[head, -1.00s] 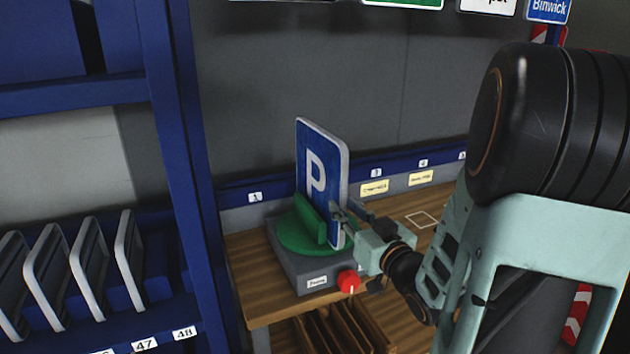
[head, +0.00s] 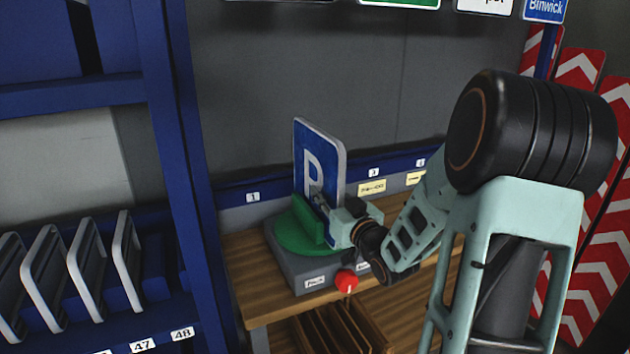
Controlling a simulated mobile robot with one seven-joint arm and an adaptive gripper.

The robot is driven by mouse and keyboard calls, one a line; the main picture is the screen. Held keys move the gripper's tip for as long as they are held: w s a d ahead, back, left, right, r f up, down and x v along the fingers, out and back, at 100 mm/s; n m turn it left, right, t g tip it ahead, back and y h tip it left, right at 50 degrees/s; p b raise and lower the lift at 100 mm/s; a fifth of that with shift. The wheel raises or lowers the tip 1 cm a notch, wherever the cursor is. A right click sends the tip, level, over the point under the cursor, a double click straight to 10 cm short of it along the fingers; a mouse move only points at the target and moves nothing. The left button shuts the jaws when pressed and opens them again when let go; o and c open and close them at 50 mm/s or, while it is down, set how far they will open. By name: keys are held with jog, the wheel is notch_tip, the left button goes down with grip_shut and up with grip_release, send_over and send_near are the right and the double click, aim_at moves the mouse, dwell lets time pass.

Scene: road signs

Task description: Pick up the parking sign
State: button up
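The parking sign (head: 322,155) is a blue plate with a white P and a pale edge. It stands upright in a green holder (head: 300,238) on a grey box at the left end of the wooden bench. My gripper (head: 324,209) is at the sign's lower right part, in front of its face and close to the green holder. The fingers are small and partly merged with the sign, so I cannot tell whether they touch it or are closed on it.
A red button (head: 346,281) sits at the grey box's (head: 312,284) front. A blue rack (head: 180,150) with grey-edged plates stands left. Wooden slots (head: 335,330) lie below the bench (head: 245,312). Red-and-white chevron boards (head: 600,270) stand at the right. Signs hang above.

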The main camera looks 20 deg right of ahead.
grip_shut()
jog(key=shift+r, duration=0.25)
